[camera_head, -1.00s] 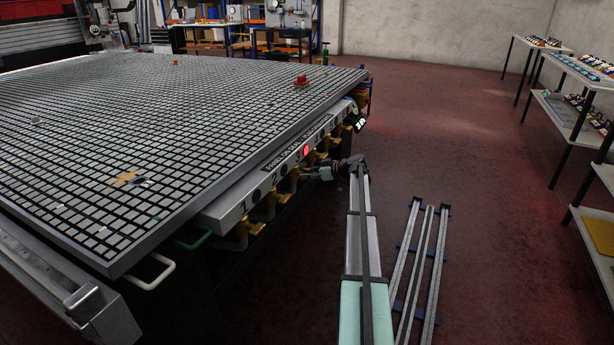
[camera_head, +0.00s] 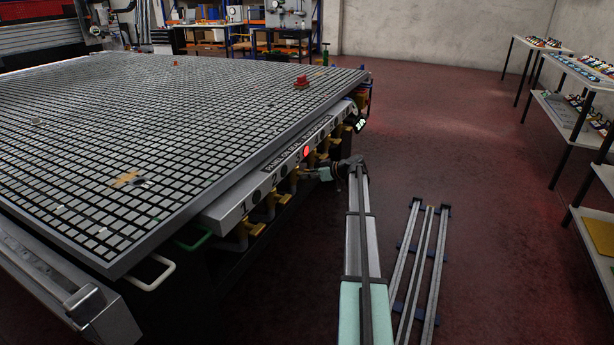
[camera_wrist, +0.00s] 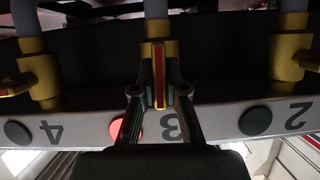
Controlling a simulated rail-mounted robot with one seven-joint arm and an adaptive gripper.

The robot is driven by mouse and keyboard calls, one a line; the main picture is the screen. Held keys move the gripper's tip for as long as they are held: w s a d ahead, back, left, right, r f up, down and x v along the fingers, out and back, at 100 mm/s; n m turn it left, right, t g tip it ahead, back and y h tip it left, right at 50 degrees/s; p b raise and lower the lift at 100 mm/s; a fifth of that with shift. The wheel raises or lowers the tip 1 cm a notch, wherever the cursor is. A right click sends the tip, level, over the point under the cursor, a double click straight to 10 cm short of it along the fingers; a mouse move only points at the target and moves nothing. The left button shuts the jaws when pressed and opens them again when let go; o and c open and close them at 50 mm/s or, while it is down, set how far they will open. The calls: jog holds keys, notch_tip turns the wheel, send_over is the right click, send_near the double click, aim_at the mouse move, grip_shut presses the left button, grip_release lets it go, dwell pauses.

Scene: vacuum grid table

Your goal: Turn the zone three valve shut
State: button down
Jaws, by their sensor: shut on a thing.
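The zone three valve (camera_wrist: 158,28) is a yellow body on a grey pipe, in the middle of the wrist view above the upside-down "3". Its yellow and red handle (camera_wrist: 159,75) points toward the wrist camera. My gripper (camera_wrist: 159,96) is shut on this handle, one finger on each side. A lit red lamp (camera_wrist: 126,128) sits beside the "3" on the panel. In the head view, my gripper (camera_head: 319,173) is at the table's side below the red lamp (camera_head: 306,152); the handle is too small to make out there.
The zone two valve (camera_wrist: 289,65) and zone four valve (camera_wrist: 42,77) stand either side, with dark lamps (camera_wrist: 255,121) and (camera_wrist: 18,132) near their numbers. The grid table (camera_head: 190,115) overhangs the valves. Floor rails (camera_head: 422,260) lie right of my arm; shelves (camera_head: 565,120) stand far right.

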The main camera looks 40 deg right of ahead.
jog(key=m+y+p, duration=0.1)
jog(key=m+y, duration=0.1)
jog(key=m, duration=0.1)
jog(key=shift+w+d+g+p, duration=0.1)
jog(key=shift+d+g+p, duration=0.1)
jog(key=shift+g+p, duration=0.2)
jog(key=m+y+p, duration=0.2)
jog(key=m, duration=0.1)
jog(key=shift+f+m+y+p, duration=0.15)
jog(key=shift+m+y+p, duration=0.85)
jog(key=shift+m, duration=0.75)
jog(key=shift+f+m+y+p, duration=0.15)
jog(key=shift+m+y+p, duration=0.55)
jog(key=shift+m+p, duration=0.8)
jog(key=shift+m, duration=0.35)
jog(key=c, duration=1.2)
grip_release()
jog(key=shift+d, duration=0.15)
